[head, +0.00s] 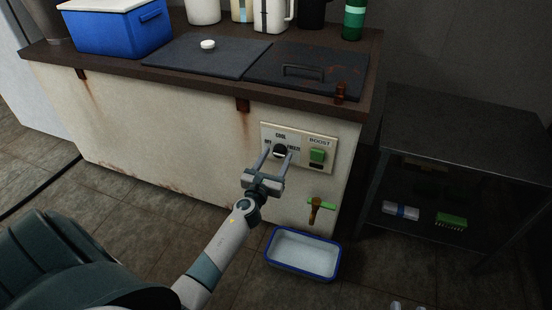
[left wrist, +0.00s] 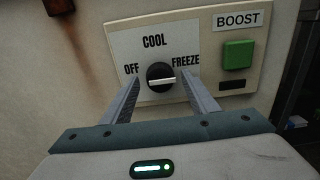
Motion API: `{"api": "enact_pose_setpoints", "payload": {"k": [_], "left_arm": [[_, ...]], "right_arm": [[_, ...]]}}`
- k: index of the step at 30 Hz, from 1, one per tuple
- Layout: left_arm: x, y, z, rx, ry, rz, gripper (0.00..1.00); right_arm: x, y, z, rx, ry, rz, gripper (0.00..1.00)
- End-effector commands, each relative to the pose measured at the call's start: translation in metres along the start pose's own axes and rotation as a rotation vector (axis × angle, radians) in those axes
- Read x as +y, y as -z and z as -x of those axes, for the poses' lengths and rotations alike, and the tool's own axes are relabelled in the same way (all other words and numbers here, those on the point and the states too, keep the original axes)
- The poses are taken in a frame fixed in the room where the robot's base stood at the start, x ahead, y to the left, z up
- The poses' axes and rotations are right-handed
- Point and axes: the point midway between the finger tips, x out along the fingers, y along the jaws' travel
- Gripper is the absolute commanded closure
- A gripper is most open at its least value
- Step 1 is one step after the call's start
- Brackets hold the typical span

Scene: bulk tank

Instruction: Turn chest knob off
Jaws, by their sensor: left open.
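The chest knob (left wrist: 160,77) is a round black dial with a pale bar across it, on a white plate on the chest's front. The bar lies about level, between the OFF label on the left and FREEZE on the right; COOL is above. I cannot tell which end is the pointer. In the head view the knob (head: 280,150) shows between the fingertips of my left gripper (head: 275,152). That gripper is open, one finger on each side of the knob; I cannot tell whether they touch it. Two pale tips at the bottom edge appear to be my right gripper (head: 408,306), apart.
A green BOOST button (left wrist: 237,54) is right of the knob. Below are a tap with a green handle (head: 318,205) and a blue-rimmed tray (head: 303,253) on the floor. A dark metal shelf unit (head: 450,125) stands at right. A blue cooler (head: 115,30) sits on top.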

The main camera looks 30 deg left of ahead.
Motion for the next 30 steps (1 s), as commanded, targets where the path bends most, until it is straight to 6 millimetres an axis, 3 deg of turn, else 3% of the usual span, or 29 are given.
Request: {"api": "enact_pose_setpoints", "payload": {"k": [3, 8, 9, 20, 30], "left_arm": [[0.0000, 0.0001, 0.0002, 0.000, 0.000, 0.000, 0.46], [0.0000, 0.0001, 0.0003, 0.000, 0.000, 0.000, 0.84], [0.0000, 0.0002, 0.0004, 0.000, 0.000, 0.000, 0.88], [-0.0001, 0.0005, 0.0006, 0.000, 0.000, 0.033, 0.87], [-0.0001, 0.0010, 0.0007, 0.001, 0.000, 0.206, 0.87]], "right_arm": [[-0.0001, -0.0005, 0.0000, -0.002, 0.001, 0.000, 0.69], [-0.0002, -0.0013, 0.0001, -0.005, 0.001, 0.001, 0.69], [-0.0002, -0.0015, 0.0001, -0.005, 0.002, 0.001, 0.69], [-0.0004, -0.0018, 0.0001, -0.004, 0.002, 0.001, 0.69], [-0.0015, 0.0022, 0.0001, 0.021, 0.004, 0.003, 0.69]]}}
